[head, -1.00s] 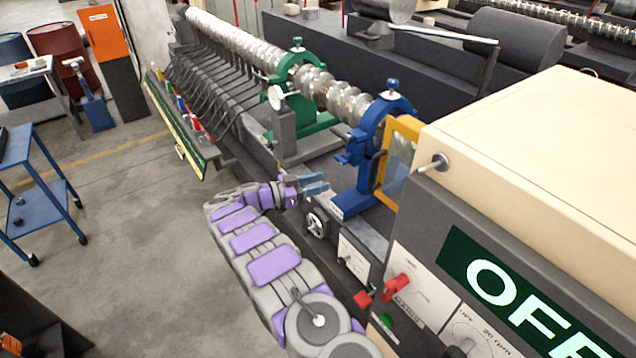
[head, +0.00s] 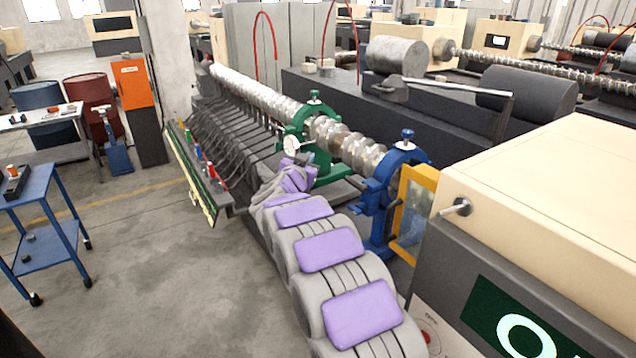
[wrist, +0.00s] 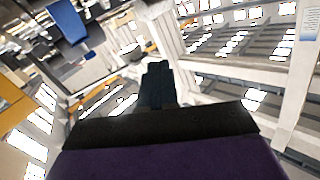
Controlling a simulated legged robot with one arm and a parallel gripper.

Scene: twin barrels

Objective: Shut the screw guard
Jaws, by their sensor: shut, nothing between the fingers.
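The screw guard appears to be the yellow-framed clear panel (head: 412,215) at the near end of the long metal screw (head: 355,150), between the blue screw support and the cream machine housing. It stands upright on edge, and how far it is swung is hard to tell. My arm reaches forward along the front of the machine, left of the guard and apart from it. Its wrist end is near the green support, and the fingertips cannot be made out in the head view. In the wrist view my gripper (wrist: 158,72) has its dark fingers together, with nothing between them.
The blue support (head: 385,190) and green support (head: 312,140) hold the screw. The cream housing (head: 540,180) with its metal knob (head: 457,207) stands at right. A blue cart (head: 42,215) is at left. The floor between cart and machine is clear.

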